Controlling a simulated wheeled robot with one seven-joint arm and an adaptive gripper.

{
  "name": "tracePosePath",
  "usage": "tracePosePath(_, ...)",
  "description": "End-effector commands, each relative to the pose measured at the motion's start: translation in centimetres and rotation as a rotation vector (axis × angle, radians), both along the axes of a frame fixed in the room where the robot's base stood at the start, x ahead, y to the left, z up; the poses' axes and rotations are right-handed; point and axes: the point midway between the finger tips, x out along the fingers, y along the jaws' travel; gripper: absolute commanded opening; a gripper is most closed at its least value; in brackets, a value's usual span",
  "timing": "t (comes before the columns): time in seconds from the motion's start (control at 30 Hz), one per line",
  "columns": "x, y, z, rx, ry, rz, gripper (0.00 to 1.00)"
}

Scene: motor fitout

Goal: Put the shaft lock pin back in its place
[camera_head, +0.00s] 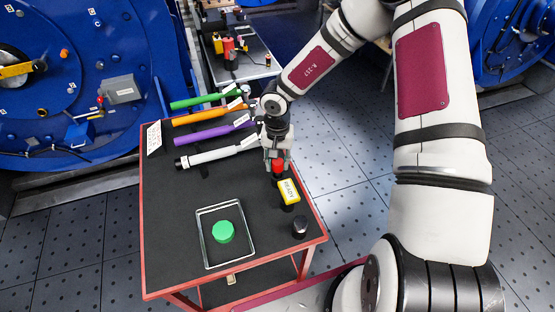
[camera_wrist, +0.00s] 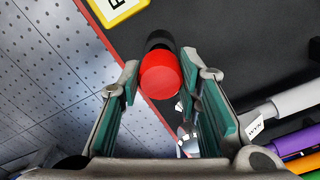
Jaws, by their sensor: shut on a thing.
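My gripper (camera_head: 277,161) is low over the black-topped cart, near its right edge. It is shut on a red-headed piece (camera_head: 278,168), which I take to be the shaft lock pin. In the wrist view the round red head (camera_wrist: 160,76) sits between the two green-padded fingers of my gripper (camera_wrist: 160,88), with a black part (camera_wrist: 159,40) beyond it. Whether the piece touches the cart top is hard to tell. The place where the pin belongs cannot be made out for certain.
Green (camera_head: 205,101), orange (camera_head: 208,115), purple (camera_head: 212,134) and white (camera_head: 215,155) rods lie left of my gripper. A yellow READY block (camera_head: 289,191) is close in front. A dark knob (camera_head: 300,227) stands near the corner. Blue motors (camera_head: 60,130) stand behind.

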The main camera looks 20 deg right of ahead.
Motion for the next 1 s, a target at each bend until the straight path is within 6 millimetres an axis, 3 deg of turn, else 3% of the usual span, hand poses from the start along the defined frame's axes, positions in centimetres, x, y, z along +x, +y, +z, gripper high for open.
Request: tracePosePath(1.0, 0.1, 0.0, -2.3, 0.0, -0.001, 0.001, 0.0)
